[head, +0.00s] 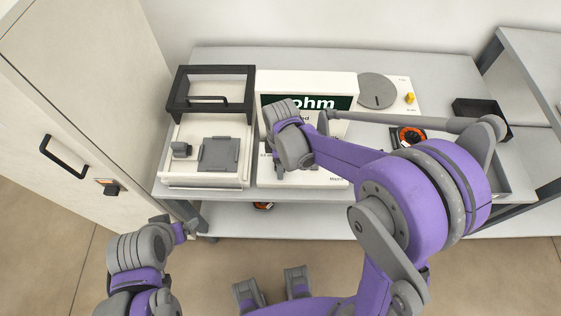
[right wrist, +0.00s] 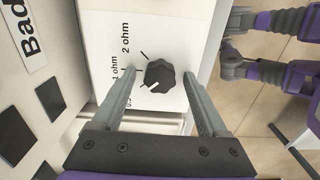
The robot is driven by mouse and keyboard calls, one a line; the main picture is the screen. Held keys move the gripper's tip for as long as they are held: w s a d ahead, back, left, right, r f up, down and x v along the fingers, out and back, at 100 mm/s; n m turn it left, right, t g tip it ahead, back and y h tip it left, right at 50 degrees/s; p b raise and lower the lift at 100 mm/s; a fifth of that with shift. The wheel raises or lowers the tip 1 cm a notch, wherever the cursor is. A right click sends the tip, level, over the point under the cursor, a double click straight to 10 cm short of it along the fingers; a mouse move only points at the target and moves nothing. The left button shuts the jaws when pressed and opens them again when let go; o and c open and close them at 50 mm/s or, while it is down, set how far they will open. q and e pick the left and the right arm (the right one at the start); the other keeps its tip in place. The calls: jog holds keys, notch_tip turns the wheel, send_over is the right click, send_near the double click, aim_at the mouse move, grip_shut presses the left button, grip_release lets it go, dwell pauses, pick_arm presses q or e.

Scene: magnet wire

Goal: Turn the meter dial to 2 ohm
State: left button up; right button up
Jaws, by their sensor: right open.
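The meter (head: 350,82) is a white box with a dark green display reading "ohm", at the middle of the table in the head view. My right gripper (head: 277,165) is above its front part and hides the dial there. In the right wrist view the black dial (right wrist: 160,75) lies between the open fingers of my right gripper (right wrist: 158,68), with a gap showing on each side. The dial's white mark points to the lower left, towards the 0.5 label (right wrist: 128,100). The "2 ohm" label (right wrist: 126,38) is at its upper left. My left gripper (head: 190,228) is low, off the table's front; its jaws are unclear.
A white tray-like case (head: 170,150) with a black-handled frame (head: 212,85) stands left of the meter. A grey disc (head: 378,90), an orange-black roll (head: 407,135) and a black box (head: 482,112) lie to the right. A tall cabinet (head: 75,90) stands at the left.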

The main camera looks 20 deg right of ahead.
jog(key=shift+c, duration=0.3)
grip_shut()
jog(key=shift+m, duration=0.4)
jog(key=m+b, duration=0.1)
jog(key=m, duration=0.2)
jog(key=m+b, duration=0.1)
jog(key=m, duration=0.3)
jog(key=m+b, duration=0.1)
jog(key=m, duration=0.9)
jog(key=shift+b, duration=0.4)
